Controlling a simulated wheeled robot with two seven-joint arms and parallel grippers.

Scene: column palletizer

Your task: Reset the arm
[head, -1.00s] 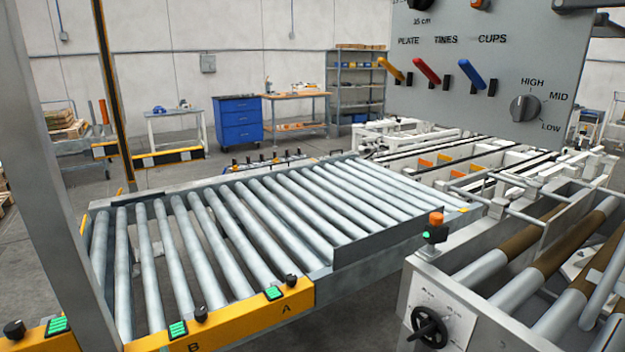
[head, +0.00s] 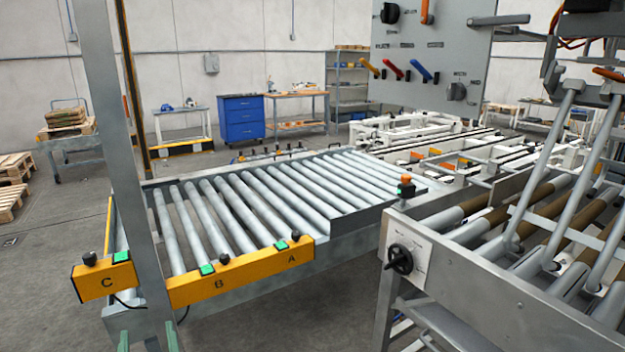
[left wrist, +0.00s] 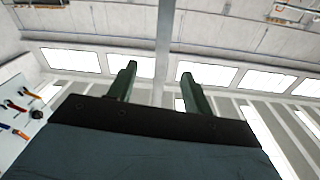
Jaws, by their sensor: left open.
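My left gripper (head: 148,338) shows at the bottom left of the head view, only its two green fingertips, spread apart in front of a grey upright post (head: 118,140). In the left wrist view my left gripper (left wrist: 158,72) points up towards the ceiling, its two green fingers apart with nothing between them. The rest of my left arm is below the head picture. My right gripper is in neither view.
A roller conveyor (head: 348,220) with yellow button rails (head: 240,272) lies ahead. A grey control panel (head: 430,50) with coloured levers hangs above. Pallets (head: 12,185) lie far left; open floor lies between.

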